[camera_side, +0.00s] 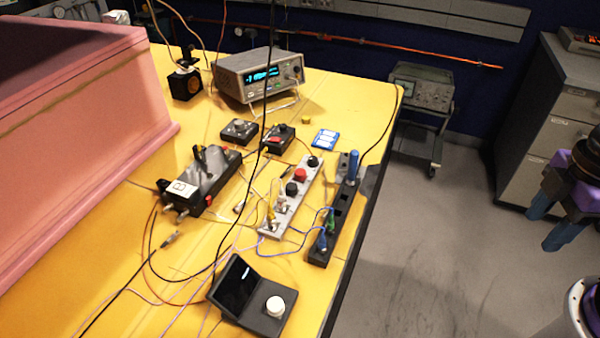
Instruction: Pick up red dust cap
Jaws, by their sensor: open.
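A red cap (300,175) sits on the pale grey connector strip (270,229) on the yellow table, in a row between a black cap (313,161) above and another black cap (292,188) below. I take it as the red dust cap. My gripper (541,229) shows at the right edge, with blue fingers spread apart and nothing between them. It is far to the right of the strip, beyond the table edge, over the grey floor. Part of my arm is cut off by the picture edge.
A black strip (318,250) with blue and green plugs stands right of the connector strip. Cables cross the table (120,255). A black device (205,175) lies left, and a screen box with a white knob (275,307) is in front. A pink foam block (70,150) stands left.

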